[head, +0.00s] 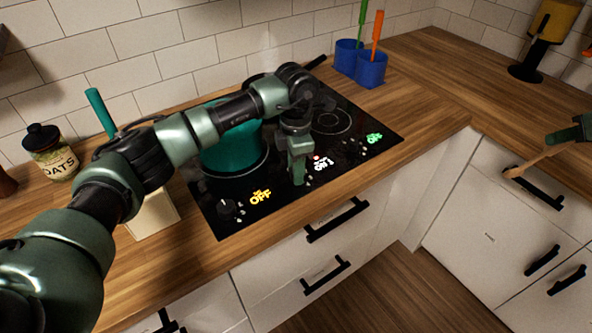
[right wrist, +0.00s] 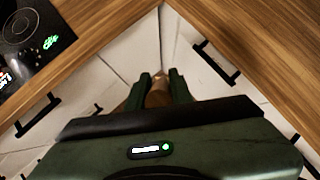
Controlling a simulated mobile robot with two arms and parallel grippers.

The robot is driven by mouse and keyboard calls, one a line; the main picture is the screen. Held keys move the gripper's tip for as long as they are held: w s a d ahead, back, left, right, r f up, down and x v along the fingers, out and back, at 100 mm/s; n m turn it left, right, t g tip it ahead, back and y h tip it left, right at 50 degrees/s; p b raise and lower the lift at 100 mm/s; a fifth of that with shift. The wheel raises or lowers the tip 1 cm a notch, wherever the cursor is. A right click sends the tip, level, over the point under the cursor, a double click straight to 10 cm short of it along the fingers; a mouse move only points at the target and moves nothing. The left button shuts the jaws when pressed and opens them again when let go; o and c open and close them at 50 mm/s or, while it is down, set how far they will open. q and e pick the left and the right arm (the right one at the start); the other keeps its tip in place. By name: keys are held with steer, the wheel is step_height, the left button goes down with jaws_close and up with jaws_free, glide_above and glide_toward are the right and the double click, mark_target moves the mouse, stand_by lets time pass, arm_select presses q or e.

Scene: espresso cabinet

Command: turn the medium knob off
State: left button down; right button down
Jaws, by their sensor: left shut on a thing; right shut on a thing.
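The black cooktop (head: 282,205) has a row of controls along its front edge. The middle control's label (head: 322,163) glows white and red. Its knob is hidden behind my left gripper (head: 298,178), which points down at the cooktop just left of that label. The left gripper is shut on what appears to be this middle knob. The left knob (head: 228,207), beside a yellow OFF label (head: 261,196), is uncovered. A green label (head: 374,138) marks the right control. My right gripper (right wrist: 160,82) is shut on a wooden spoon (head: 540,160), held out over the right-hand drawers.
A teal pot (head: 234,158) stands on the cooktop's left side, partly behind my left arm. Blue utensil holders (head: 370,72) stand behind the cooktop. An oats jar (head: 50,155) stands at left. The right countertop (head: 445,75) is mostly clear.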

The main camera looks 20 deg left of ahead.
arm_select(q)
steer(key=n+b, duration=0.1)
steer(key=n, duration=0.2)
steer(key=shift+r+n+b, duration=0.1)
steer(key=shift+n+b, duration=0.2)
steer(key=shift+n, duration=0.1)
arm_select(e)
steer(key=shift+f, duration=0.95)
arm_select(q)
steer(key=shift+r+n, duration=0.1)
steer(key=shift+n, duration=0.8)
arm_select(e)
steer(key=shift+f, duration=0.3)
arm_select(q)
steer(key=shift+w+b, duration=0.1)
steer(key=shift+b, duration=0.2)
steer(key=c, duration=1)
jaws_free()
steer(key=shift+c, duration=0.2)
